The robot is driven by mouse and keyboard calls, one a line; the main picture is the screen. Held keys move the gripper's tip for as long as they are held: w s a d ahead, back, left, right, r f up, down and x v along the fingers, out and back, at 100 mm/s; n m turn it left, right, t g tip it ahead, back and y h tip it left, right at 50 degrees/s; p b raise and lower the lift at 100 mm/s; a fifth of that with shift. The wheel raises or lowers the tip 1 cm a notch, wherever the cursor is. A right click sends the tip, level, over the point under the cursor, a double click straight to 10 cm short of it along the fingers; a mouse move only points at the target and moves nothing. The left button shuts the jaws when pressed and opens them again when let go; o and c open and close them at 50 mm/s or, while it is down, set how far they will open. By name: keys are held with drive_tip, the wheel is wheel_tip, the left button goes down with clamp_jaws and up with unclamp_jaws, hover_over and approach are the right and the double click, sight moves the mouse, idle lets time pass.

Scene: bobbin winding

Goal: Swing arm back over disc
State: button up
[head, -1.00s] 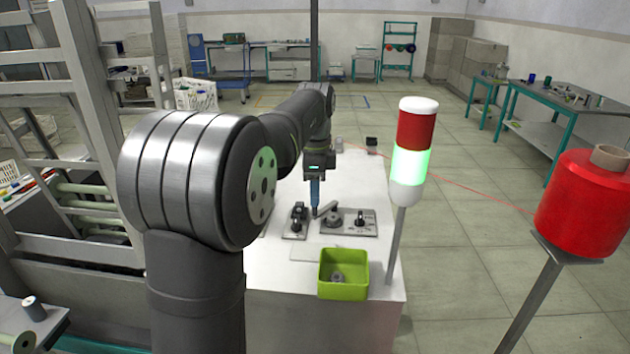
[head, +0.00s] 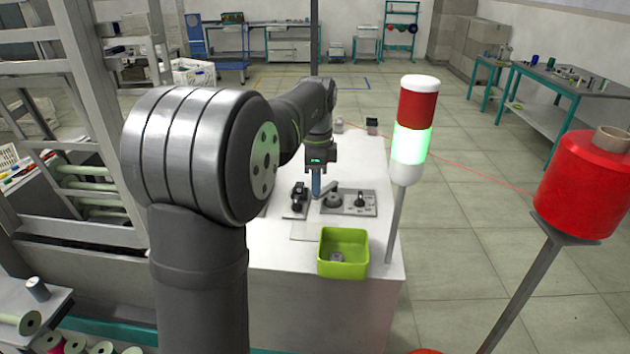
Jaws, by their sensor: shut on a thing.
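My gripper (head: 316,187) points straight down over the white table and is shut on the free end of the grey swing arm (head: 327,189). The arm slants from my fingertips up and to the right. The round grey disc (head: 333,202) sits on a metal plate (head: 349,210), just right of and below my fingertips. The swing arm's end at my fingers lies to the left of the disc. The exact contact at the fingertips is too small to see clearly.
A small black-topped device (head: 298,198) stands close left of my gripper. A black knob (head: 360,200) is on the plate's right. A green bin (head: 343,254) with a grey part stands in front. A signal tower (head: 412,130) glows green at right, near a red thread spool (head: 585,185).

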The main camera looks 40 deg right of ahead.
drive_tip(key=shift+s+d, duration=0.1)
drive_tip(key=shift+s, duration=0.4)
drive_tip(key=shift+s+d, duration=0.15)
drive_tip(key=shift+s, duration=0.4)
drive_tip(key=shift+s+d, duration=0.3)
drive_tip(key=shift+s, duration=0.15)
idle(0.4)
drive_tip(key=shift+s+d, duration=0.3)
drive_tip(key=shift+s, duration=0.15)
drive_tip(key=shift+s+d, duration=0.15)
drive_tip(key=shift+s, duration=0.05)
idle(0.5)
